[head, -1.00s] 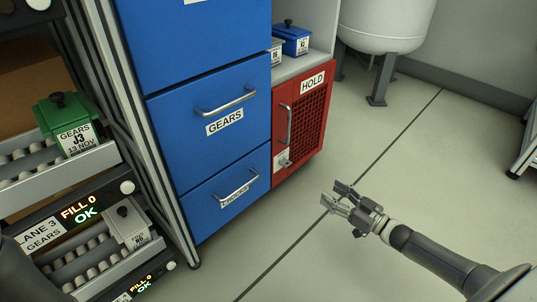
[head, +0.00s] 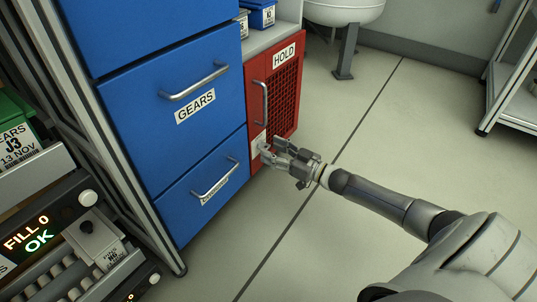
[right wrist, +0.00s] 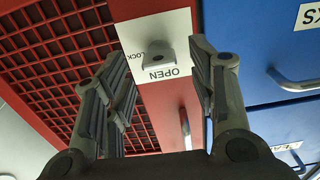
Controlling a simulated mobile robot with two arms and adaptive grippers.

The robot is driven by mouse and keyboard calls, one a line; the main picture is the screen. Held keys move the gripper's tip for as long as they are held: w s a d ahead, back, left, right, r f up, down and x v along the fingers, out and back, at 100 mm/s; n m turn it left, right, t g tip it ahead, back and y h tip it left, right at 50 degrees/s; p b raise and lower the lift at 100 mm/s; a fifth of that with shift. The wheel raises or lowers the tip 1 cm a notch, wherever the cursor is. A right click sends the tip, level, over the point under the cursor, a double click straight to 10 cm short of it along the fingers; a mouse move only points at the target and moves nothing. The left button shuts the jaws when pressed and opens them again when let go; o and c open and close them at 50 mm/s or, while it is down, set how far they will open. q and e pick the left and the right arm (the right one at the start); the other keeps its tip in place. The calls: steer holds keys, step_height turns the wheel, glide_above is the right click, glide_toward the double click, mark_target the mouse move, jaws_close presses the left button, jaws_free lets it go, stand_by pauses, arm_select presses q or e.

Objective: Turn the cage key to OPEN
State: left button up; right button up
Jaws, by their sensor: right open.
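The red HOLD cage (head: 284,118) has a mesh door and a metal bar handle (head: 264,101). A white plate (head: 256,148) is at its lower left. In the right wrist view, which is upside down, the white plate (right wrist: 178,25) reads OPEN and LOCK. A small grey key (right wrist: 156,60) stands out from it; I cannot tell which word it points to. My right gripper (head: 271,149) is open in front of the plate. In the right wrist view, my right gripper's fingers (right wrist: 158,58) stand on both sides of the key, not visibly touching it. My left gripper is not in view.
Blue drawers (head: 182,104) with bar handles stand left of the cage. A roller rack (head: 85,250) with bins is at the lower left. A white tank (head: 342,12) on legs stands behind the cage. The floor (head: 400,130) to the right is clear.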

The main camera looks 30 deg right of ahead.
steer(key=shift+b+x, duration=0.4)
steer(key=shift+x, duration=0.7)
steer(key=shift+c, duration=0.2)
steer(key=c, duration=1)
